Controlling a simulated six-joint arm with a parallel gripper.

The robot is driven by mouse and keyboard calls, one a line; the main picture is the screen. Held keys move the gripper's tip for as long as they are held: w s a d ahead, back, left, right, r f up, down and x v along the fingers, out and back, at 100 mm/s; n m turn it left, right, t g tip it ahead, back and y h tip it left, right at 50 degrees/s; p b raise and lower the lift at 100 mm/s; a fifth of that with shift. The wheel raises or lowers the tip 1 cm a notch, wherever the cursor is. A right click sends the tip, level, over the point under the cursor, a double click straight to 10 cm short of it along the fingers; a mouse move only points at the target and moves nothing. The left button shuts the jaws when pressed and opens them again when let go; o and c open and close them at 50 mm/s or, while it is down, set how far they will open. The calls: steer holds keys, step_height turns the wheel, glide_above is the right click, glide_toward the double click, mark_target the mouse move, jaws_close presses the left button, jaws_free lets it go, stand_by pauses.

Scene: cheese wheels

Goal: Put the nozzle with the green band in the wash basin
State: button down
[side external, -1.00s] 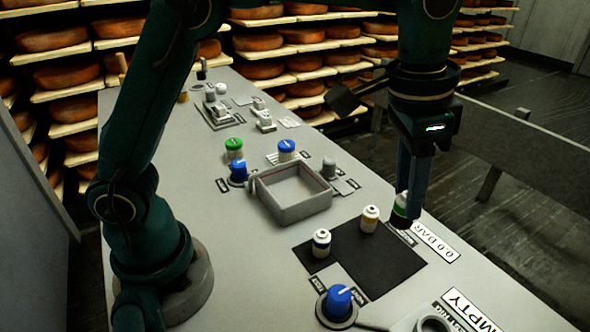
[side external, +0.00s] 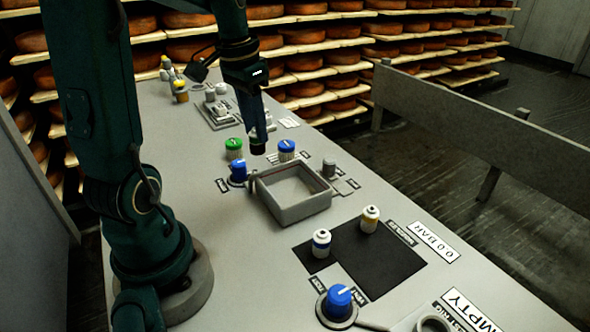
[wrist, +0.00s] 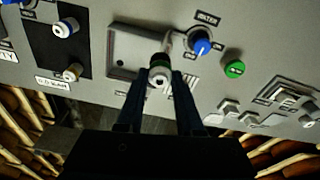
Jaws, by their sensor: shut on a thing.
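My gripper (side external: 258,142) is shut on the green-band nozzle, with its fingers pointing down. In the wrist view the nozzle (wrist: 159,74) sits between the two fingertips, its pale end facing the camera and a dark green band beyond it. In the side view only a dark bit of it shows under the fingers. The wash basin (side external: 298,213) is a grey square tray with low walls. The gripper appears above and near its far left corner in the side view. In the wrist view the basin (wrist: 112,50) lies beyond and left of the nozzle.
Two other nozzles, one with a blue band (side external: 321,243) and one with an orange band (side external: 370,219), stand on the black mat (side external: 390,262).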

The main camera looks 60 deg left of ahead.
steer(key=s+a+n, duration=0.2)
steer(key=s+a, duration=0.1)
steer(key=a, duration=0.1)
glide_above(292, 197)
steer(key=shift+y, duration=0.3)
steer(key=shift+f, duration=5.2)
steer(key=shift+s+f, duration=0.1)
steer(key=shift+f, duration=0.1)
steer(key=c, duration=0.6)
jaws_free()
steer(key=shift+o, duration=0.2)
steer(key=shift+r, duration=0.15)
